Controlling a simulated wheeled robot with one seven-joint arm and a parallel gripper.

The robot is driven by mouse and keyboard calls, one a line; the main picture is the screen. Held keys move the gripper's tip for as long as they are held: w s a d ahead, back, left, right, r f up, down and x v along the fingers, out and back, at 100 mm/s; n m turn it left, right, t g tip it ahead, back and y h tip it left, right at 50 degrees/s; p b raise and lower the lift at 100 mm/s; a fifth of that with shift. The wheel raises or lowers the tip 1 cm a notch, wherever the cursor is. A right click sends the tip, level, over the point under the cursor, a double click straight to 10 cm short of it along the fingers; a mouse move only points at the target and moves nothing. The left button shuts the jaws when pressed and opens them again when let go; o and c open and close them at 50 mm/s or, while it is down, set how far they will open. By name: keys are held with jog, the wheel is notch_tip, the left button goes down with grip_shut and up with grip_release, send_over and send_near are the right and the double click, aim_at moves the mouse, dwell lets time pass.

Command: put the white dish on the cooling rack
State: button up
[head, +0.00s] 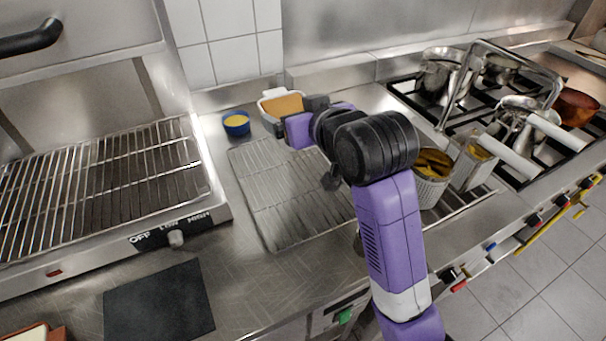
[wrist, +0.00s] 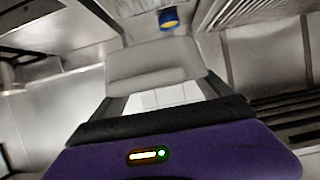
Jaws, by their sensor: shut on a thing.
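The white dish (head: 266,112), with an orange-brown filling, is at the back of the counter near the tiled wall. My gripper (head: 292,115) is shut on its near right side. In the wrist view the dish's pale wall (wrist: 155,65) fills the space between my fingers (wrist: 168,98). The cooling rack (head: 275,185) is a bare wire grid lying flat on the counter, in front of the dish. My arm hides part of its right side. I cannot tell whether the dish touches the counter or hangs just above it.
A small blue bowl (head: 236,128) with yellow contents stands left of the dish; it also shows in the wrist view (wrist: 168,18). A grill with a wire top (head: 100,190) is at left. A basket (head: 430,190) and a stove with pots (head: 440,75) are at right.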

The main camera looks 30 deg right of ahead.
notch_tip(320, 180, down, 17)
jog(key=shift+f, duration=0.1)
dwell(0.4)
jog(key=shift+f, duration=0.15)
jog(key=o, duration=1.8)
jog(key=shift+s, duration=0.15)
jog(key=v, duration=1.1)
jog(key=shift+s+r+b, duration=0.3)
jog(key=shift+r+b, duration=0.05)
